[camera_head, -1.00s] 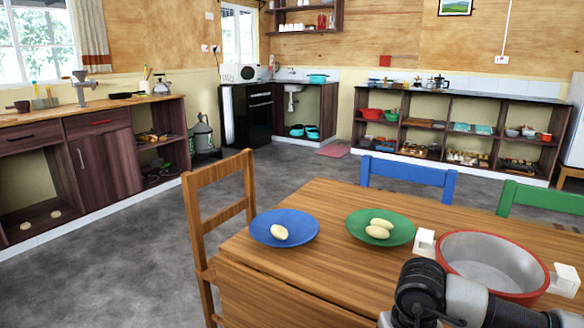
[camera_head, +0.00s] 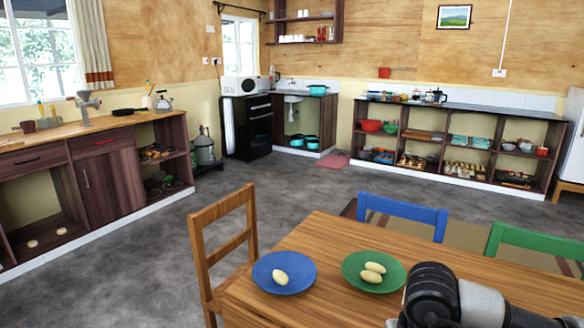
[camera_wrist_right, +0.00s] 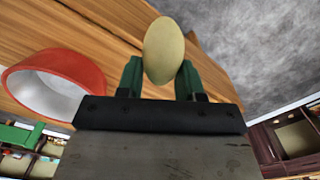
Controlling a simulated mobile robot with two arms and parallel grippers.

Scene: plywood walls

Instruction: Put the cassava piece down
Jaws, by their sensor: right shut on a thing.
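My right gripper (camera_wrist_right: 161,76) has green fingers, shut on a pale oval cassava piece (camera_wrist_right: 164,44) in the right wrist view. The wooden table (camera_wrist_right: 75,25) shows behind the held piece. In the head view, a blue plate (camera_head: 262,277) holds one pale piece (camera_head: 281,278). A green plate (camera_head: 361,261) to its right holds two pale pieces (camera_head: 374,267) (camera_head: 371,276). My right arm enters at the lower right beside the green plate; its fingers and the held piece are hidden there. My left gripper is not in view.
Wooden (camera_head: 199,232), blue (camera_head: 402,212) and green (camera_head: 540,243) chairs stand around the table. Bare tabletop (camera_head: 325,232) lies behind the plates.

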